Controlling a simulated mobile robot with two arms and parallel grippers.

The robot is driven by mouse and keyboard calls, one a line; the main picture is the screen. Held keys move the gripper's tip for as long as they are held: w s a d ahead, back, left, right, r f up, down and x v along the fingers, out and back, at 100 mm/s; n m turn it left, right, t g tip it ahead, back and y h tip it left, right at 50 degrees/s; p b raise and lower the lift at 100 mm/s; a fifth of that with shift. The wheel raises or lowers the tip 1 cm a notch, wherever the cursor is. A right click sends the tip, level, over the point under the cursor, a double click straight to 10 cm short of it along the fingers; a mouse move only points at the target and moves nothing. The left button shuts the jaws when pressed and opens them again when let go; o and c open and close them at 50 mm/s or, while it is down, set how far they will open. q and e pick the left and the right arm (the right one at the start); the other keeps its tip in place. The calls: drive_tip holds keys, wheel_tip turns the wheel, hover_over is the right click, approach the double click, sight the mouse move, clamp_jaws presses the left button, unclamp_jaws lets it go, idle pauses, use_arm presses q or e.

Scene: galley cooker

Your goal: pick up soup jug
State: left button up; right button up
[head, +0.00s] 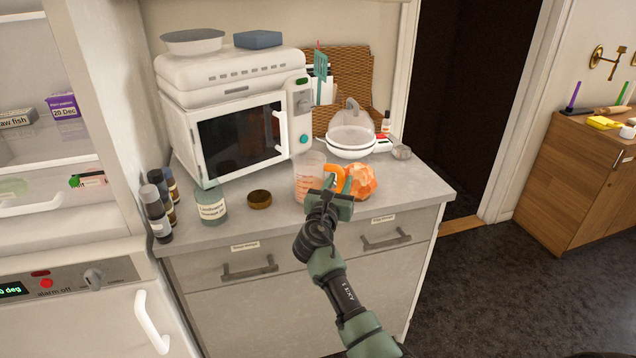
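The soup jug (306,180) looks like a clear measuring jug with reddish marks and an orange handle. It stands upright on the grey counter in front of the microwave, with the handle towards the right. My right gripper (338,184) is at the handle, its two green fingers spread apart. The fingers overlap the lower part of the handle in the picture; I cannot tell whether they touch it. My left gripper is not in view.
An orange patterned ball (363,181) sits close right of my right gripper. The microwave (236,135) is behind; a white bowl with a clear dome (351,138) stands behind right.

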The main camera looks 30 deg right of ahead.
clamp_jaws()
idle(1.2)
